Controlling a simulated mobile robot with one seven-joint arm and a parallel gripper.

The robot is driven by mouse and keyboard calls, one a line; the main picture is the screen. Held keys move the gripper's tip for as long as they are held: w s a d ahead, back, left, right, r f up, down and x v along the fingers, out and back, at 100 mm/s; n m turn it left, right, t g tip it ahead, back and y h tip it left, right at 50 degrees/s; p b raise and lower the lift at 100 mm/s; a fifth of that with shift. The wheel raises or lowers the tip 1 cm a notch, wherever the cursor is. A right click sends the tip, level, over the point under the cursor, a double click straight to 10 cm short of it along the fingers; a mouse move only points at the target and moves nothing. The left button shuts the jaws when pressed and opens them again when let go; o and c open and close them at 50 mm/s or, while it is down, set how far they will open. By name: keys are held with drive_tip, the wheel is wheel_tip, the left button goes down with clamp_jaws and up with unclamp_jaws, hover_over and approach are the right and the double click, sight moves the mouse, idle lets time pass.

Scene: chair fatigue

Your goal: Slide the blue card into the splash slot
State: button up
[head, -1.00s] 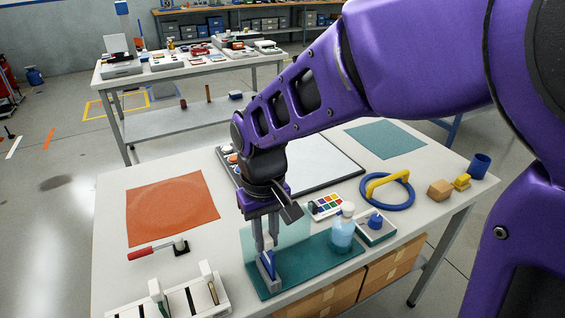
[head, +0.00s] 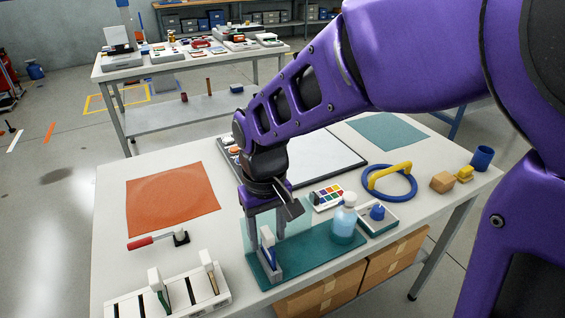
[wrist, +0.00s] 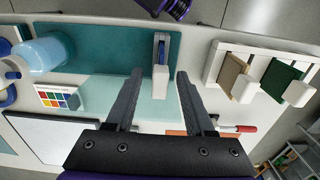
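The blue card (head: 272,257) with its white handle block (head: 267,236) stands upright in the narrow grey slot holder (head: 264,272) on the teal mat. In the wrist view the blue card (wrist: 162,42) shows as a thin strip between the holder walls, with its white handle (wrist: 160,83) nearer to me. How deep the card sits is hard to tell. My gripper (head: 266,236) is open above the holder. In the wrist view its fingers (wrist: 159,74) lie on either side of the handle, with a gap on both sides. A clear splash panel (head: 290,233) stands beside it.
A bottle of light-blue liquid (head: 344,222) stands on the teal mat (head: 310,262). A white rack (head: 182,303) with other handled cards is at the front left. A red-handled tool (head: 155,242) and an orange sheet (head: 172,198) lie left, with bare table between.

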wheel_tip(320, 180, up, 10)
drive_tip(key=p, duration=0.7)
drive_tip(key=shift+r, duration=1.1)
